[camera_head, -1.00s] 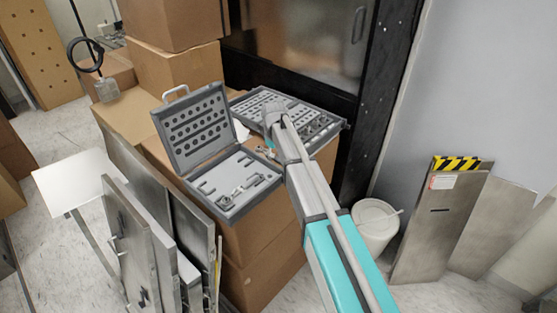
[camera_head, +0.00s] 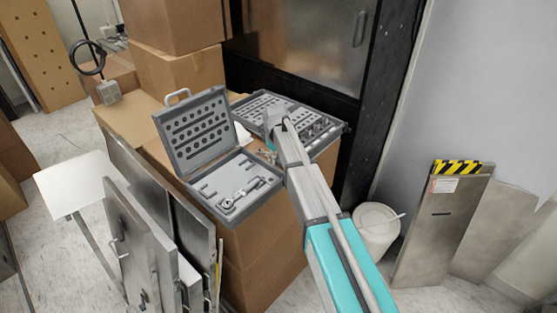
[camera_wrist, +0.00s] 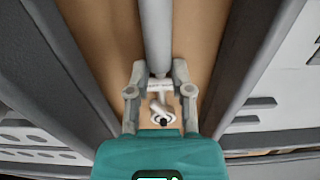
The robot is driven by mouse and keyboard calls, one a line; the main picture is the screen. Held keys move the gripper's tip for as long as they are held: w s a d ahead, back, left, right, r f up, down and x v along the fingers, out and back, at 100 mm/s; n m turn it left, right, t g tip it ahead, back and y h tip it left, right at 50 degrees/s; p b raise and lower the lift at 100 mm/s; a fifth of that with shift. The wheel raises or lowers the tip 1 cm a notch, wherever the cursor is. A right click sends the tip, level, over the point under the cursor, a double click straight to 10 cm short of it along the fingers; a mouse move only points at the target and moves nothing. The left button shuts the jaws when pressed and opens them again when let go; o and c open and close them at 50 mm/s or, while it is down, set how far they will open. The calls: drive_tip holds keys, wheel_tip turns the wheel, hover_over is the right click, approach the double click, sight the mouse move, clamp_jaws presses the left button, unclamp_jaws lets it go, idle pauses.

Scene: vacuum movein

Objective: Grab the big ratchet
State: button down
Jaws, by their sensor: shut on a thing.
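My gripper (camera_wrist: 160,88) is shut on a metal tool that looks like the big ratchet. In the wrist view the ratchet's thick grey handle (camera_wrist: 156,38) runs up from the fingers, and its round head with a dark centre (camera_wrist: 162,118) shows on the near side of them. In the head view my gripper (camera_head: 267,155) is small, between the two open tool cases, partly hidden by my arm. A similar, slimmer-looking ratchet (camera_head: 240,195) lies in the tray of the left grey case (camera_head: 205,187).
The cases stand on stacked cardboard boxes (camera_head: 262,245). The right case (camera_head: 335,128) holds several small parts. Metal panels (camera_head: 140,240) lean at front left. A white bucket (camera_head: 374,240) stands on the floor at right. Dark case walls flank my gripper closely.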

drive_tip(key=shift+r+p, duration=1.4)
drive_tip(key=shift+r, duration=0.15)
drive_tip(key=s+d+r+p, duration=0.2)
drive_tip(key=s+r+p, duration=0.7)
drive_tip(key=s, duration=0.5)
drive_tip(key=shift+r+p, duration=0.4)
drive_tip(key=shift+a, duration=0.15)
